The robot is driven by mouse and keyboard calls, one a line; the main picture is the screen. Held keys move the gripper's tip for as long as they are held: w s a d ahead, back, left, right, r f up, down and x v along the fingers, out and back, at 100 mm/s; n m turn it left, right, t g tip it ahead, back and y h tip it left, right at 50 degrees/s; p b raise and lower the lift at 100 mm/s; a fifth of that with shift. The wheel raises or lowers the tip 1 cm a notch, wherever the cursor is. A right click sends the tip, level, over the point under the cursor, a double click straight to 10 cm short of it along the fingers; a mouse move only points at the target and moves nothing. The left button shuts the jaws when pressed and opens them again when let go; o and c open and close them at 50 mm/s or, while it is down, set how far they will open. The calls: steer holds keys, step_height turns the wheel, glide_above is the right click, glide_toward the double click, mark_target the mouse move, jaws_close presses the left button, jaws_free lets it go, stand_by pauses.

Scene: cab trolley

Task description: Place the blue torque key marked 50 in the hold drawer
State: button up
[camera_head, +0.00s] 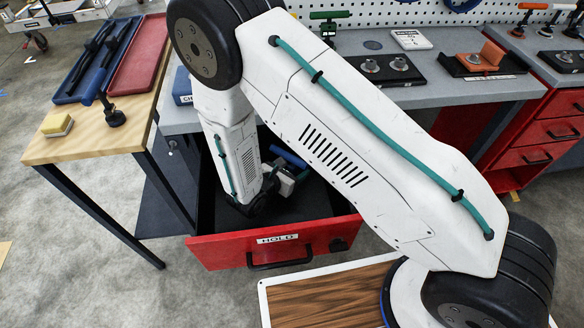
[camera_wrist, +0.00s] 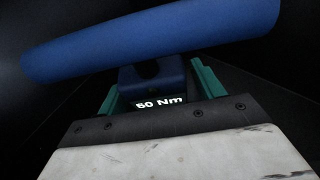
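The blue torque key (camera_wrist: 150,40) fills the upper part of the wrist view, its handle lying across the picture. Its label reads "50 Nm". My gripper (camera_wrist: 158,88) has its teal fingers on either side of the key's blue body, shut on it. In the head view the key (camera_head: 289,157) shows as a short blue bar beside my gripper (camera_head: 287,178). The hold drawer (camera_head: 222,252) is pulled open, red with a dark inside and a "HOLD" label. My gripper and the key are within its opening. Whether the key touches the drawer floor cannot be told.
A wooden side table (camera_head: 70,148) at left bears blue (camera_head: 70,88) and red (camera_head: 140,62) trays, a dark-based blue-handled tool (camera_head: 112,112) and a yellow block (camera_head: 57,124). The grey bench (camera_head: 455,92) behind the drawer carries several tools. My arm hides part of the drawer and bench.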

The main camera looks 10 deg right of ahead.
steer(key=shift+r, duration=0.2)
steer(key=v, duration=0.7)
steer(key=shift+s+a, duration=0.15)
stand_by(1.0)
